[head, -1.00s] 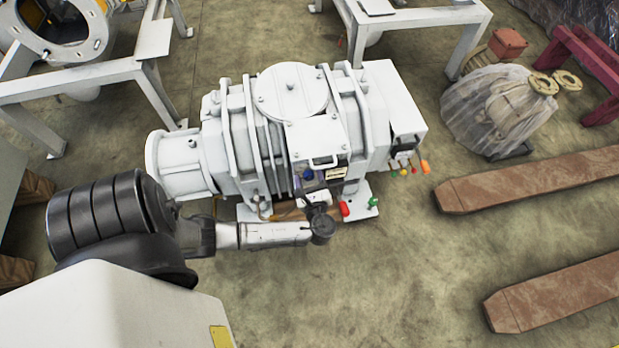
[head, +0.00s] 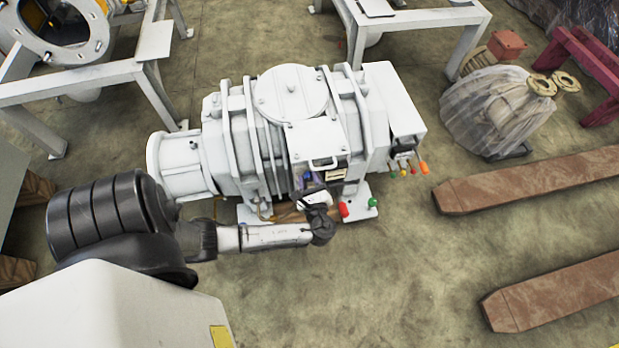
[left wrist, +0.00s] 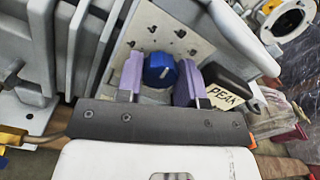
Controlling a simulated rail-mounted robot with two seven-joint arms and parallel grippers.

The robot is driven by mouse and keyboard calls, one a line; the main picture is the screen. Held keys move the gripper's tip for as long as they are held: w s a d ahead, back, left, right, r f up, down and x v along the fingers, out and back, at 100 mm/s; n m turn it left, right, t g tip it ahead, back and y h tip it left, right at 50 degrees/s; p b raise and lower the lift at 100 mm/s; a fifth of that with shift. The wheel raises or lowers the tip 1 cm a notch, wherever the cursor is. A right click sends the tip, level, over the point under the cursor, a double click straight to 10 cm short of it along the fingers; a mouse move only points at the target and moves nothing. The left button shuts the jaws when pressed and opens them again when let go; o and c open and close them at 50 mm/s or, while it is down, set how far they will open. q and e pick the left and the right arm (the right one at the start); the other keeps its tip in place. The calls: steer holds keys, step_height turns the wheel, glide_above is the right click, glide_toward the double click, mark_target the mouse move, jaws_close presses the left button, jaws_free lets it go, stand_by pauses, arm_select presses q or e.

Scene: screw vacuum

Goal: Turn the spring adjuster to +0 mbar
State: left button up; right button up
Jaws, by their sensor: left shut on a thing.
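The spring adjuster is a round blue knob (left wrist: 160,70) with a small pale mark on its face, on a light panel (left wrist: 170,28) with dark holes in the left wrist view. My left gripper (left wrist: 160,82) has one purple finger on each side of the knob and is shut on it. In the head view the left gripper (head: 309,183) is at the front of the white vacuum machine (head: 293,95), where the wrist partly hides the knob. I cannot read any mbar marking. My right gripper is not in view.
A black block with a "PEAK" label (left wrist: 226,95) sits just right of the fingers. Red (head: 344,210) and green (head: 373,202) knobs stand right of my wrist. Brown beams (head: 530,178) lie on the floor at right. The floor in front of the machine is open.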

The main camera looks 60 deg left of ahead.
arm_select(q)
steer(key=shift+r+n+p, duration=0.1)
steer(key=shift+n+p, duration=0.35)
steer(key=shift+n, duration=0.45)
steer(key=shift+n+p, duration=0.35)
steer(key=shift+n, duration=1.55)
steer(key=n, duration=0.2)
steer(key=shift+f+n, duration=0.2)
steer(key=shift+n, duration=0.1)
steer(key=n+b, duration=0.1)
steer(key=n, duration=0.3)
steer(key=shift+n+b, duration=0.75)
steer(key=shift+n, duration=1.65)
